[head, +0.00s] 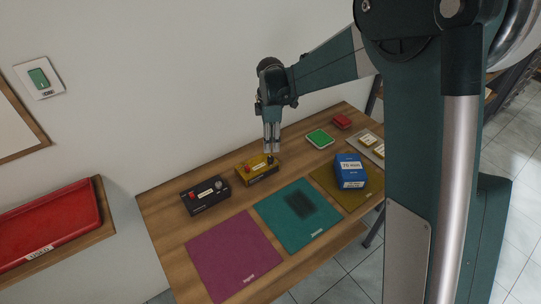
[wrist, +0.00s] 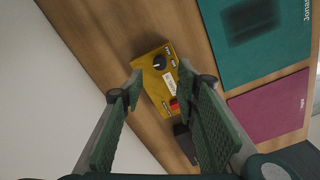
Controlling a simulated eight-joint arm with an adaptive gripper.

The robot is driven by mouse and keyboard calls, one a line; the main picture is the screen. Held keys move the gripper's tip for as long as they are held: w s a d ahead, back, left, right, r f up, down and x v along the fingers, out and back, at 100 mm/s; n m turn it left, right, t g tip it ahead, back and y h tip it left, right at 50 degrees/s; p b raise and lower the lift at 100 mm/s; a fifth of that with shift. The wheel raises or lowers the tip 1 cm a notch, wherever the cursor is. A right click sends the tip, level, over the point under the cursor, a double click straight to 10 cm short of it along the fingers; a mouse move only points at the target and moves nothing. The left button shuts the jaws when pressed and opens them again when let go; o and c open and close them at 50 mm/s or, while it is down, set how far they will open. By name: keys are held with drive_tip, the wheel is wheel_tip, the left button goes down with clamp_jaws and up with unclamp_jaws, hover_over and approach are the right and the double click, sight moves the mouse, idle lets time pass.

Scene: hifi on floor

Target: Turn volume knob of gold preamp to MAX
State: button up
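The gold preamp (head: 262,176) sits on the wooden table near the wall. In the wrist view the gold preamp (wrist: 155,85) shows a round black knob (wrist: 159,62) with a light mark near its far end. A white label and a red part (wrist: 174,104) are on the same face. My gripper (head: 271,147) points down over the preamp. In the wrist view my gripper (wrist: 158,72) is open, its two fingers apart on either side of the knob, with nothing between the pads. I cannot tell how high the tips are above the knob.
A black box (head: 206,197) stands left of the preamp. Magenta (head: 235,258), teal (head: 285,235) and olive (head: 345,190) mats lie in front. A blue box (head: 350,172), a green item (head: 320,139) and a red item (head: 341,122) are to the right.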

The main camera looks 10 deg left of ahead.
sight(271, 158)
drive_tip(key=shift+f, duration=0.1)
drive_tip(key=shift+f, duration=3.8)
drive_tip(key=shift+c, duration=0.3)
drive_tip(key=c, duration=0.8)
